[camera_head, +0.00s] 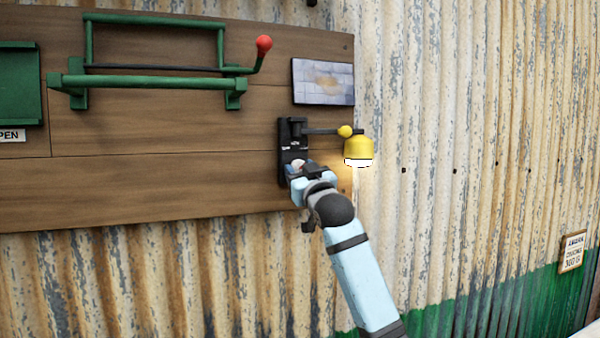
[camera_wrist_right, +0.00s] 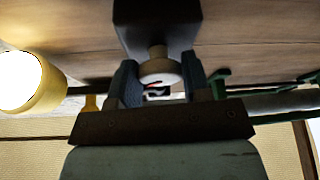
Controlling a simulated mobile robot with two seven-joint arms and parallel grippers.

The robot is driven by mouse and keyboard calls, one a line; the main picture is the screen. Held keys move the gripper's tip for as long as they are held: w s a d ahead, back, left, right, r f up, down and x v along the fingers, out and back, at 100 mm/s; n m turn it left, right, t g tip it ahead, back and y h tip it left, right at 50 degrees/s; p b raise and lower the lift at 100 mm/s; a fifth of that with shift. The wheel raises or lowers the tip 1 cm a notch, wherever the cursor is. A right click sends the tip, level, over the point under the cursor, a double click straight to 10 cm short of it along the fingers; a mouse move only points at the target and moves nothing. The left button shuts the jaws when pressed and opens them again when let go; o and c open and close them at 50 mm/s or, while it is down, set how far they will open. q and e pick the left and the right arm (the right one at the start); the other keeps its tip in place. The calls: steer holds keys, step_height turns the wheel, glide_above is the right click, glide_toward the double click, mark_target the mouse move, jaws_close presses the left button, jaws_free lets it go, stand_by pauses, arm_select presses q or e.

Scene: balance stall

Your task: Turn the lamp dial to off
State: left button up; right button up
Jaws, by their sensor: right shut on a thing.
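The yellow lamp (camera_head: 358,148) hangs on a short arm at the right edge of the wooden board, and its underside glows. It also shows lit in the right wrist view (camera_wrist_right: 40,85). Its black mounting plate (camera_head: 290,135) is fixed to the board. The white round dial (camera_wrist_right: 160,72) with a red mark sits between the fingers of my right gripper (camera_wrist_right: 160,85), which is shut on it. In the head view my right gripper (camera_head: 305,175) covers most of the dial. The dial's exact setting cannot be read. My left gripper is not in view.
A green frame (camera_head: 150,80) with a red-knobbed crank (camera_head: 264,43) is on the board to the upper left. A small tiled picture (camera_head: 323,82) is above the lamp. A small sign (camera_head: 573,252) hangs at the far right. The corrugated wall between is clear.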

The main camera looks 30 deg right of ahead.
steer(key=n+g+y, duration=0.1)
steer(key=n+g, duration=0.1)
steer(key=n, duration=0.6)
steer(key=n+g+y, duration=0.2)
steer(key=n, duration=0.6)
steer(key=n+g+y, duration=0.2)
steer(key=n, duration=0.6)
steer(key=shift+d+r, duration=0.15)
steer(key=shift+r, duration=0.2)
steer(key=shift+n+g, duration=0.3)
steer(key=o, duration=0.9)
steer(key=shift+s, duration=0.15)
steer(key=b+v, duration=0.3)
steer(key=v, duration=1)
steer(key=shift+s+d+r, duration=0.1)
steer(key=shift+s+d, duration=0.05)
steer(key=shift+s, duration=0.15)
